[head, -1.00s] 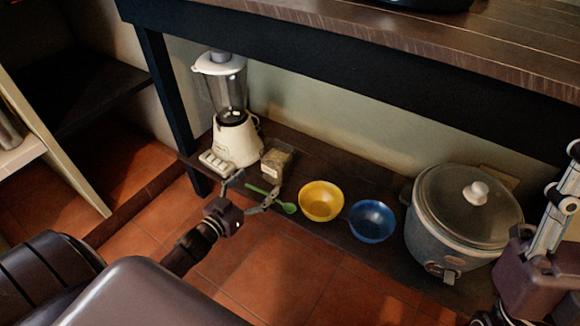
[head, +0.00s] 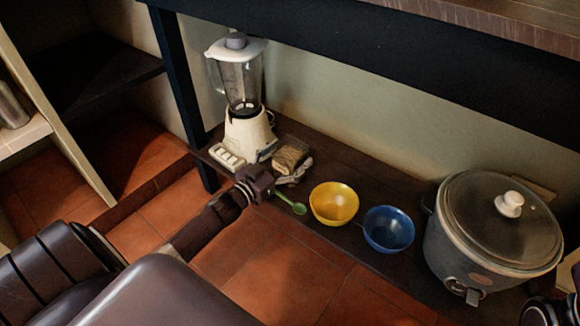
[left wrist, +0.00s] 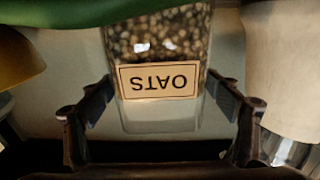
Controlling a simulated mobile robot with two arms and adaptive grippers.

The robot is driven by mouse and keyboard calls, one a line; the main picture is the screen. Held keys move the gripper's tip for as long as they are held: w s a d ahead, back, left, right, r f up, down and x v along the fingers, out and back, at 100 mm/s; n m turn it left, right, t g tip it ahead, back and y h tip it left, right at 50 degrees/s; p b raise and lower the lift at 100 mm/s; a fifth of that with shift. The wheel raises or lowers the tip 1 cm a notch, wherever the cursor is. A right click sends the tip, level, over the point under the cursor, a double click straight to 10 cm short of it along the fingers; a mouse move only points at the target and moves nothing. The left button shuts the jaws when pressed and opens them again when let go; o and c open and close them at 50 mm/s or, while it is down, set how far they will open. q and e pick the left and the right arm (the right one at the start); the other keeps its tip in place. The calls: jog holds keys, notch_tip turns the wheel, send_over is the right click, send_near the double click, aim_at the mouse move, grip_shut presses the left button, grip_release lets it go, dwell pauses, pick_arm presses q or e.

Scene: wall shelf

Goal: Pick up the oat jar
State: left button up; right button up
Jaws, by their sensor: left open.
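The oat jar (head: 290,157) is a clear container with brown contents, standing on the low dark shelf just right of the blender. In the left wrist view the jar (left wrist: 160,55) shows its "OATS" label upside down. My left gripper (head: 284,164) is open at the jar, its fingers partly hiding the jar's front. In the left wrist view the left gripper's fingertips (left wrist: 163,100) stand on either side of the jar's clear part. The right finger looks very close to the jar wall; I cannot tell whether it touches. My right gripper's fingers do not show.
A white blender (head: 243,130) stands close left of the jar. A green spoon (head: 292,203) lies in front of it. A yellow bowl (head: 334,204), a blue bowl (head: 389,230) and a large cooker (head: 493,235) stand to the right. A dark table edge (head: 400,70) overhangs the shelf.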

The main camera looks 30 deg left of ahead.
pick_arm(q)
jog(key=shift+c, duration=0.7)
jog(key=c, duration=1.5)
jog(key=shift+r, duration=0.1)
jog(key=shift+c, duration=0.7)
jog(key=shift+r, duration=0.1)
